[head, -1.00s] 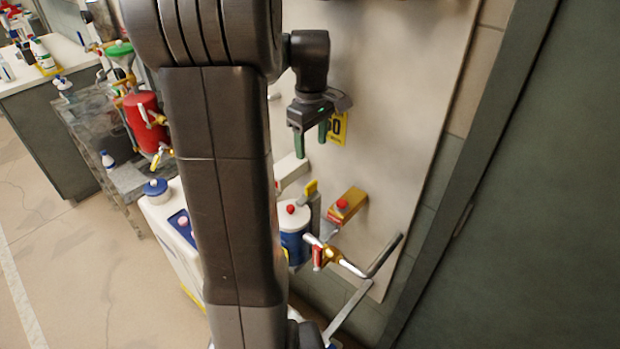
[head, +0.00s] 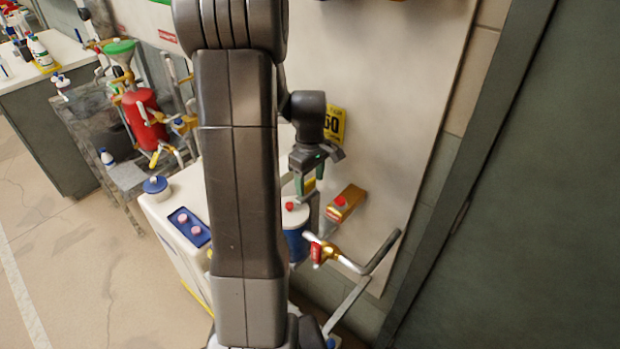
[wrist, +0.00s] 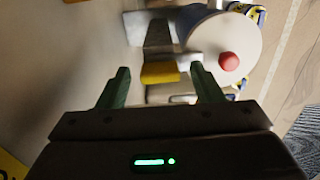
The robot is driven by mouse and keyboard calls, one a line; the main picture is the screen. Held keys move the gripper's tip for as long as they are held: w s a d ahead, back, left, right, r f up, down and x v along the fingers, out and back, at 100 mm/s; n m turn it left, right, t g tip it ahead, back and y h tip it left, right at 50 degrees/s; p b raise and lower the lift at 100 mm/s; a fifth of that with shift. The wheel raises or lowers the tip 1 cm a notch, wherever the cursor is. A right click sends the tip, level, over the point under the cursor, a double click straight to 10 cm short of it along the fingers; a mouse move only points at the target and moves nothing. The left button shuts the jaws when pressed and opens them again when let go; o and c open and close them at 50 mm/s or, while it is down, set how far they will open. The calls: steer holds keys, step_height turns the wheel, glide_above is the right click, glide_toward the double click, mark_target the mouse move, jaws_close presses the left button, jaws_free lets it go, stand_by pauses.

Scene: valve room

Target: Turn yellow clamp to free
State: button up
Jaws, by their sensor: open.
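The yellow clamp (head: 309,184) is a small yellow handle on a grey bracket beside a white-and-blue canister. In the wrist view the yellow clamp (wrist: 160,73) lies across the gap between my fingertips, seemingly just beyond them. My gripper (head: 309,178) points down at the clamp from above and partly hides it in the head view. In the wrist view my gripper (wrist: 160,80) has its two green fingers spread apart, with nothing held. I cannot tell whether a finger touches the clamp.
The canister's white lid with a red knob (wrist: 229,61) is close to the right finger. A brass block with a red button (head: 345,203) and a red-handled valve (head: 318,253) stick out nearby. A pale wall panel (head: 400,100) stands behind.

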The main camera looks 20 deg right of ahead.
steer(key=c, duration=1)
steer(key=shift+m, duration=0.4)
steer(key=m+b, duration=0.1)
steer(key=m, duration=0.2)
steer(key=shift+m, duration=0.3)
steer(key=m, duration=0.4)
steer(key=shift+m+b, duration=0.3)
steer(key=shift+b, duration=0.1)
steer(key=m, duration=0.4)
steer(key=shift+m, duration=0.3)
steer(key=shift+r+m+b, duration=0.1)
steer(key=shift+m+b, duration=0.3)
steer(key=shift+m, duration=1.8)
